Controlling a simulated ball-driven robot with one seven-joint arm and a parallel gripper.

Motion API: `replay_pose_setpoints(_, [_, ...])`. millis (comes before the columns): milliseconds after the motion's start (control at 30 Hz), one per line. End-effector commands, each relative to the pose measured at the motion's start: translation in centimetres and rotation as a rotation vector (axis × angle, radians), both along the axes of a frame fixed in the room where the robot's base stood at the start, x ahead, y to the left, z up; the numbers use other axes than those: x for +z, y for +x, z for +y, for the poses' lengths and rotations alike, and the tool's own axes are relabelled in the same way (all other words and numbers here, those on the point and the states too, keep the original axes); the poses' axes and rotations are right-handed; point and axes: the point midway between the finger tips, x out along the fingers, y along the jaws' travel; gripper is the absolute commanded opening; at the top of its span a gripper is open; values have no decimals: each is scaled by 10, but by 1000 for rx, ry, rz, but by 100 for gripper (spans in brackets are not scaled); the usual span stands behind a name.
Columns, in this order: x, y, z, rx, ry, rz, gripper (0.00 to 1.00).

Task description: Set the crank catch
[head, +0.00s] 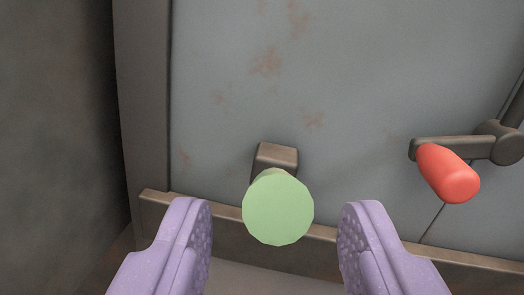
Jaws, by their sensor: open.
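A pale green round knob (278,210) faces me at the lower middle, in front of a brown block (277,157) on a grey panel. It may be the catch; I cannot be sure. My gripper (277,212) is open, with one lilac finger to the left of the knob and the other to its right. Gaps show on both sides, and I cannot tell the depth between the fingertips and the knob. At the right is a crank with a dark arm (450,149) and a red handle (449,174).
The grey panel (330,60) has rusty patches and a dark upright frame (144,90) on its left. A brown ledge (155,207) runs along its bottom, behind my fingers. A dark wall (55,120) stands at the far left. A thin dark line runs down below the crank.

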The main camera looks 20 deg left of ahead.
Motion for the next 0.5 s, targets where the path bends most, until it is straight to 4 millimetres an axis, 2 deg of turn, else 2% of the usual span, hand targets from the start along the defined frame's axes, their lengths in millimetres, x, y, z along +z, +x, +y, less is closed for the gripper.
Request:
replay_pose_setpoints(200, [-2,32,13,0,0,-2,48])
replay_pose_setpoints(500, [0,42,17,0,0,1,48])
